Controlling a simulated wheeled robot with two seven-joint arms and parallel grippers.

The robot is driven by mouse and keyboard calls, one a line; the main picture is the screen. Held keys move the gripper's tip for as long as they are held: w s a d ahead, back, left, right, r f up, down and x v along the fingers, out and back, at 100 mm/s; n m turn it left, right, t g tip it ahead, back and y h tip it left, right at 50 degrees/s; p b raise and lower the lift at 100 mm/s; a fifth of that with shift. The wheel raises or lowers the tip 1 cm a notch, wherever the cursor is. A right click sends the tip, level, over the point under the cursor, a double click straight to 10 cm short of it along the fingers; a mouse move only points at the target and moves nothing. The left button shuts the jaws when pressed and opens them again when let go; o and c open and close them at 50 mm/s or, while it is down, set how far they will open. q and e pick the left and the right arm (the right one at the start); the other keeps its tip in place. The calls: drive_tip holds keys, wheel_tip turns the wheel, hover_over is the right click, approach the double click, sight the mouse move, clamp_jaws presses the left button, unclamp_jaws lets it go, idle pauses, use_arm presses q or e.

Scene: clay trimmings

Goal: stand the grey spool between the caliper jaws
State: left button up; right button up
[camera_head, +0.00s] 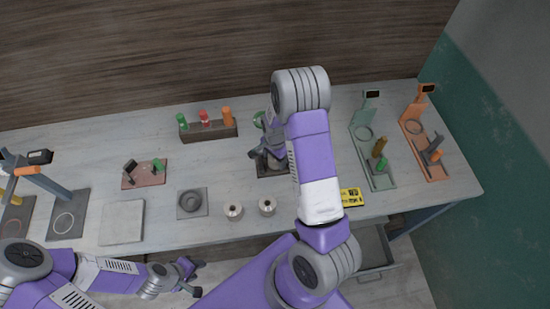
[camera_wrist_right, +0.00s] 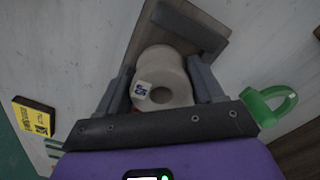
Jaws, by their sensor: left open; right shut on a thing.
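The grey spool (camera_wrist_right: 162,75), pale with a small blue-marked label, is between the fingers of my right gripper (camera_wrist_right: 165,92) in the right wrist view. The gripper is shut on it. Just beyond it are a dark grey block (camera_wrist_right: 190,27) and a brown base plate (camera_wrist_right: 210,17), seemingly the caliper. In the head view this dark base (camera_head: 268,171) is mostly hidden by my right gripper (camera_head: 267,153), and the spool cannot be made out. I cannot tell whether the spool touches the base. My left gripper (camera_head: 190,274) is open and empty in front of the table.
Two pale spools (camera_head: 233,211) (camera_head: 267,206) stand near the front edge. A yellow card (camera_head: 350,197) lies right of my arm. A bottle rack (camera_head: 208,131) stands behind. Green (camera_head: 377,178) and orange (camera_head: 432,170) stands are at right.

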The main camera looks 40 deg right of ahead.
drive_tip(key=shift+s+f, duration=0.1)
drive_tip(key=o, duration=1.3)
drive_tip(key=shift+r, duration=0.3)
wheel_tip(320, 180, up, 12)
drive_tip(key=shift+f+p, duration=0.1)
drive_tip(key=shift+p, duration=0.55)
